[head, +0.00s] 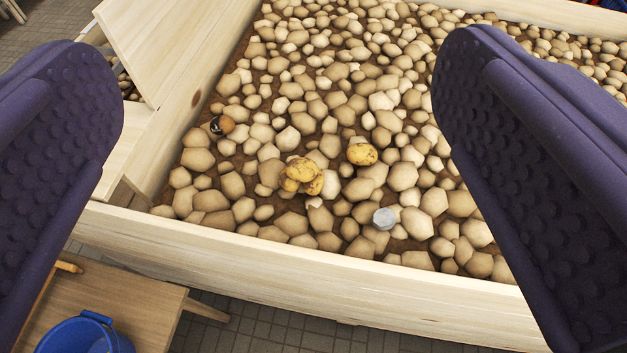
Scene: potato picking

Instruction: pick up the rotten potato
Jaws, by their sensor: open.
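My gripper (280,95) is open, with one purple, bumpy finger at each side of the view and nothing between them. Beyond it lies a wooden bin (300,275) filled with brown stone-like lumps. A small brown and black round thing (222,125), which looks like the rotten potato, lies on the lumps near the bin's left wall. A cluster of yellow potatoes (302,174) lies near the middle front, and a single yellow potato (362,154) lies to its right. They have small dark specks. All of these are apart from my fingers.
A grey round object (384,218) lies among the lumps near the front wall. A wooden board (160,40) stands at the bin's left edge. A low wooden table (130,300) and a blue bucket (85,335) are at the lower left on a tiled floor (270,335).

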